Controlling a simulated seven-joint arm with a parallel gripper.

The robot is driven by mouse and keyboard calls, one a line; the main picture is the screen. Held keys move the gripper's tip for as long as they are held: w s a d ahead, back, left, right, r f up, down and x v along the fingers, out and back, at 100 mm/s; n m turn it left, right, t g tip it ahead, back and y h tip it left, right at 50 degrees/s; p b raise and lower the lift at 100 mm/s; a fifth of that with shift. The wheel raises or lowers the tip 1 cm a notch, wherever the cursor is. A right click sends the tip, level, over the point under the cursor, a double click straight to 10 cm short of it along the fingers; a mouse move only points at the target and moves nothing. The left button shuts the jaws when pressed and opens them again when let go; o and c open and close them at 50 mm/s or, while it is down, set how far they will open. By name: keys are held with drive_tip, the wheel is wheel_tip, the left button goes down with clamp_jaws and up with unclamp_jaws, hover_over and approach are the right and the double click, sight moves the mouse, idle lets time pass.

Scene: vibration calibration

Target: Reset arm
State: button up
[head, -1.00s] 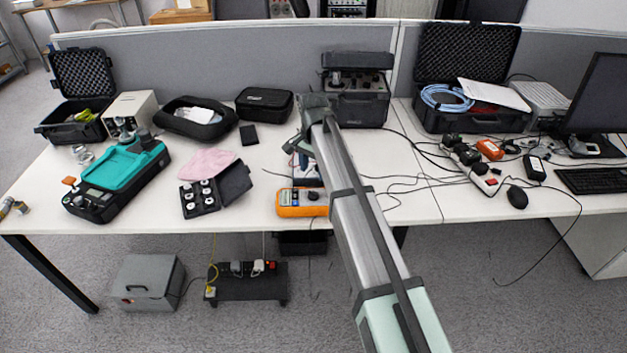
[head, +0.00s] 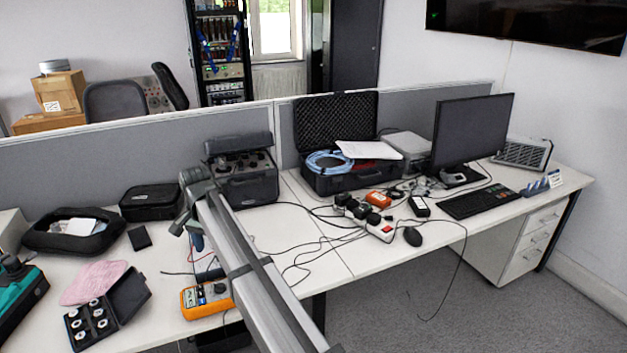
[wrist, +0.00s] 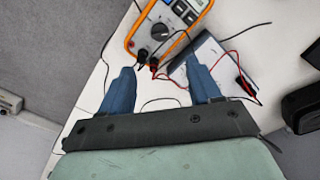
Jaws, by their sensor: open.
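My gripper (wrist: 162,88) is open in the wrist view, with two blue fingers apart and nothing between them. An orange multimeter (wrist: 165,28) with a dark dial lies on the white table beyond the fingers. Black and red leads plug into it. In the head view my arm reaches across the table, and my gripper (head: 196,240) is mostly hidden behind my arm. The multimeter (head: 206,299) lies just left of my arm near the table's front edge.
Behind my arm stands a dark instrument box (head: 243,180). An open case (head: 335,175) with a blue cable, a power strip (head: 378,230), a mouse (head: 413,236) and a monitor (head: 472,135) are on the right. Loose cables cross the table. A small case (head: 100,310) of white pieces lies left.

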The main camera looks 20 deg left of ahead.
drive_tip(key=w+d+f, duration=0.4)
drive_tip(key=d+f, duration=0.2)
drive_tip(key=d, duration=0.5)
drive_tip(key=w+d+f, duration=0.4)
drive_tip(key=d+f, duration=0.2)
drive_tip(key=d, duration=0.5)
drive_tip(key=w+d+f, duration=0.5)
drive_tip(key=d+f, duration=0.1)
drive_tip(key=d, duration=0.4)
drive_tip(key=s+d+f, duration=0.4)
drive_tip(key=d, duration=0.8)
drive_tip(key=s+d+f+m, duration=0.1)
drive_tip(key=s+d+f, duration=0.3)
drive_tip(key=d, duration=0.9)
drive_tip(key=s+d+f, duration=0.3)
drive_tip(key=d+f, duration=0.2)
drive_tip(key=d, duration=0.7)
drive_tip(key=s+f+g, duration=0.3)
drive_tip(key=s+f, duration=0.7)
drive_tip(key=s, duration=0.4)
drive_tip(key=s+f+g, duration=0.3)
drive_tip(key=s+f, duration=0.7)
drive_tip(key=s, duration=0.5)
drive_tip(key=shift+f+g, duration=0.35)
drive_tip(key=shift+g, duration=0.05)
